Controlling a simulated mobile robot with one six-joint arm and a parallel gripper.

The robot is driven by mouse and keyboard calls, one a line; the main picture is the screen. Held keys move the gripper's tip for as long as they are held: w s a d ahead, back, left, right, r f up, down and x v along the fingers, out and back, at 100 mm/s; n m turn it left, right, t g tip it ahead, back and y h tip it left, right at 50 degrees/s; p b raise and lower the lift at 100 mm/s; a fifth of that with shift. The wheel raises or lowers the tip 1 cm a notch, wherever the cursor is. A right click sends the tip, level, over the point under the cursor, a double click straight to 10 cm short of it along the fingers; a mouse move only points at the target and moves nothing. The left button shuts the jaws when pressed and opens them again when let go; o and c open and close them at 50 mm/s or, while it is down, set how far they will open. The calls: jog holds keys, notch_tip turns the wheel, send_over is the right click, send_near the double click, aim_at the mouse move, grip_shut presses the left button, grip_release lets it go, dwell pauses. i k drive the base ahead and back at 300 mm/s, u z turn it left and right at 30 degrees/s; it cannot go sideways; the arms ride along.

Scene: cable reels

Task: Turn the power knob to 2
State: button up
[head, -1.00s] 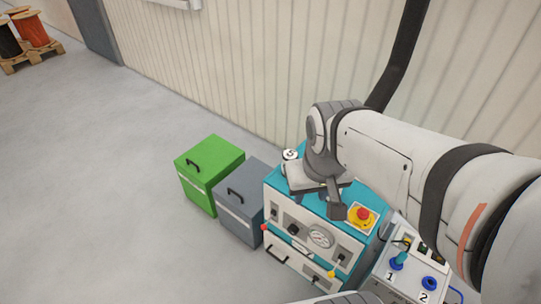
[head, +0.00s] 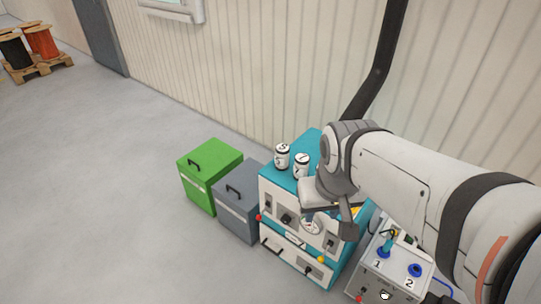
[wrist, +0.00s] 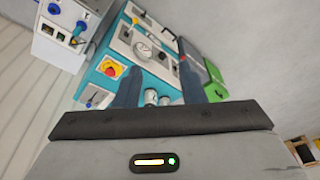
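The teal and white machine (head: 275,185) stands at centre in the head view, with dark knobs (head: 287,219), a gauge and switches on its front panel. I cannot tell which knob is the power knob. A white box (head: 372,267) to its right has blue sockets labelled 1 and 2 and a small round white part (head: 385,295) near the lower edge. My gripper (head: 331,226) shows in front of the machine's right part and hides some of it. In the wrist view, my gripper (wrist: 158,65) is open and empty, its fingers apart, with the machine (wrist: 104,92) beyond them.
Two white cans (head: 282,157) stand on the machine top. A grey bin (head: 238,205) and a green bin (head: 211,170) stand to its left. A red emergency button (wrist: 112,69) shows in the wrist view. Open floor lies left; a wall is behind.

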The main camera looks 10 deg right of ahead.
aim_at(286, 219)
jog(key=i, duration=0.45)
jog(key=u, duration=1.15)
jog(key=k, duration=1.1)
jog(key=z, duration=0.3)
jog(key=i, duration=0.95)
jog(key=z, duration=0.05)
